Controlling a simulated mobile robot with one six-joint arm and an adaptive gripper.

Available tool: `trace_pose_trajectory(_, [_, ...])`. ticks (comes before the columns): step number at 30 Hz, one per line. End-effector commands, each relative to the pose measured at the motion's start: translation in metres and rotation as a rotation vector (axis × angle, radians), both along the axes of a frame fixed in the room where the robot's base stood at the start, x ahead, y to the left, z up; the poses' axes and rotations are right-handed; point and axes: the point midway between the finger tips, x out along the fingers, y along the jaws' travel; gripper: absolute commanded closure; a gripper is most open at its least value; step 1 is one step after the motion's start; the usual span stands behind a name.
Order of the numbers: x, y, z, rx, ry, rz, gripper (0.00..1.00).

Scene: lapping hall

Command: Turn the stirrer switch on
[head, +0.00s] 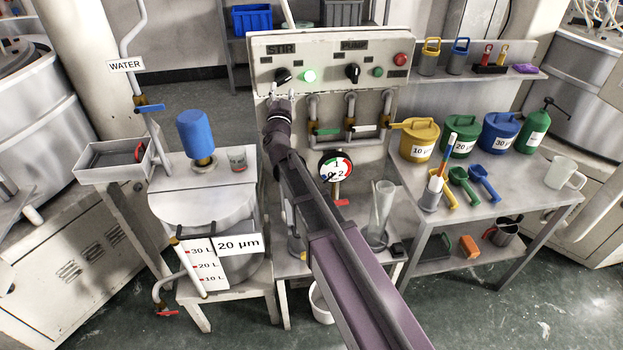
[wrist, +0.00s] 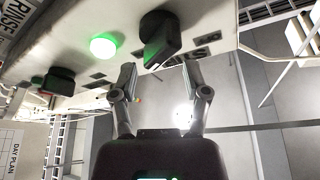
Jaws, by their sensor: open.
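The stirrer switch (head: 282,75) is a black rotary knob under the STIR label, at the left of the pale control panel (head: 330,48). Its grip looks turned aslant, unlike the upright pump knob (head: 352,72). The green lamp (head: 309,76) beside it is brightly lit. In the wrist view the switch (wrist: 160,38) shows just beyond my fingertips, with the lit lamp (wrist: 103,46) to its left. My gripper (head: 281,92) is open right below the switch. In the wrist view its two fingers (wrist: 161,75) stand apart with nothing between them; contact with the knob cannot be told.
Pipes with valves (head: 350,115) and a pressure gauge (head: 336,167) sit below the panel. A red button (head: 400,59) is at its right. A tank with a blue motor (head: 195,133) stands left; a bench with coloured cans (head: 420,140) stands right.

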Motion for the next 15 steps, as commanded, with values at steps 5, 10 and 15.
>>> trace_pose_trajectory(5, [-0.027, 0.003, -0.011, 0.002, -0.001, 0.002, 0.4])
trace_pose_trajectory(10, [-0.049, 0.005, -0.02, 0.001, 0.0, 0.002, 0.4])
trace_pose_trajectory(15, [-0.069, 0.007, -0.026, 0.002, -0.001, 0.002, 0.4])
